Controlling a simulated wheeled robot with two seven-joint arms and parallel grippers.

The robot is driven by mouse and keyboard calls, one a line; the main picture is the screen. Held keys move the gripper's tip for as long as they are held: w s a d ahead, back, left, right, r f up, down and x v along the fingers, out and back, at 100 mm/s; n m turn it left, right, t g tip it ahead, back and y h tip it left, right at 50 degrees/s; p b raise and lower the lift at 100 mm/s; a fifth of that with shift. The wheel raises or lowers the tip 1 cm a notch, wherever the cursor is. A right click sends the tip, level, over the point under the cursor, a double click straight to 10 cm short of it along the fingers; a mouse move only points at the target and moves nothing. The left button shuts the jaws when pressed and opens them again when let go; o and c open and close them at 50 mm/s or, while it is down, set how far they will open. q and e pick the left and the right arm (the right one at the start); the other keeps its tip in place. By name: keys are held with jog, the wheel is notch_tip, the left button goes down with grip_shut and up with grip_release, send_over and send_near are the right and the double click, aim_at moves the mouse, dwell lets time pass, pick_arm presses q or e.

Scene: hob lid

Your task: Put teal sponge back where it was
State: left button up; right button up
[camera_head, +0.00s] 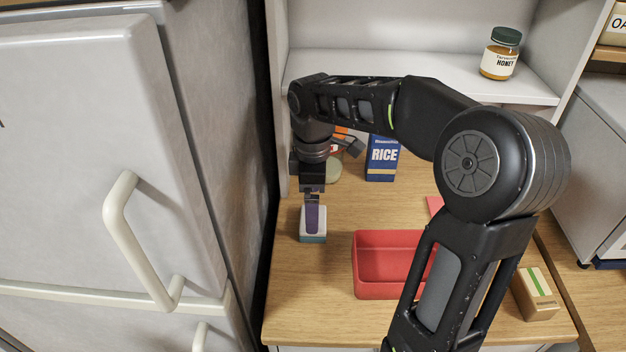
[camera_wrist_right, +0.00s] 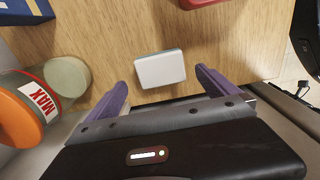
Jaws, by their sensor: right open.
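The sponge (camera_head: 313,237) is a small block with a white top and a teal lower layer. It lies flat on the wooden counter near the fridge side, and its white face shows in the right wrist view (camera_wrist_right: 160,69). My right gripper (camera_head: 313,230) points down over it and hides part of its top. In the right wrist view my right gripper (camera_wrist_right: 161,80) has its two purple fingers apart, one on each side of the sponge. I see gaps between the fingers and the sponge, and nothing is gripped. My left gripper is not in view.
A red open bin (camera_head: 368,290) stands right of the sponge. A honey jar (camera_head: 500,55) sits on the shelf. The fridge (camera_head: 100,120) closes off the left side; a tan box (camera_head: 536,295) is front right.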

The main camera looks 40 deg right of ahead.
notch_tip(320, 180, up, 7)
jog(key=shift+f, duration=0.15)
jog(key=shift+f, duration=0.1)
dwell(0.6)
